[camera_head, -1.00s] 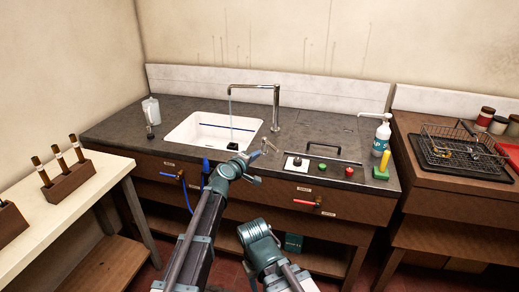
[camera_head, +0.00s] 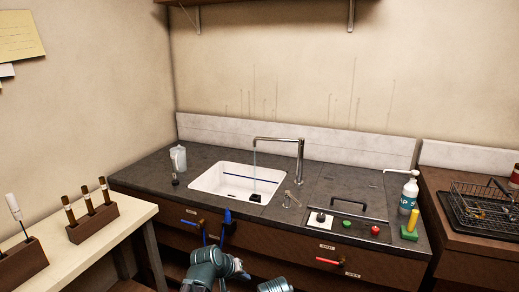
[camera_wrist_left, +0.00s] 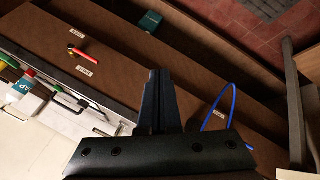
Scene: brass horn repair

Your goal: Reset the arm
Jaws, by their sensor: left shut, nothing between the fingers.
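My left gripper (camera_head: 240,274) is low in the head view, in front of the sink cabinet. In the left wrist view its dark fingers (camera_wrist_left: 159,88) are together with nothing between them. They are seen against the brown cabinet front, between a red-handled tap (camera_wrist_left: 76,50) and a blue hose (camera_wrist_left: 226,105). The fingers appear clear of both. My right gripper does not show.
The grey counter (camera_head: 330,240) holds a white sink (camera_head: 210,180) with running water, buttons and a pump bottle (camera_head: 409,193). The blue valve handle (camera_head: 190,223) and red tap handle (camera_head: 329,262) stick out from the cabinet front. A pale table (camera_head: 60,250) stands left.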

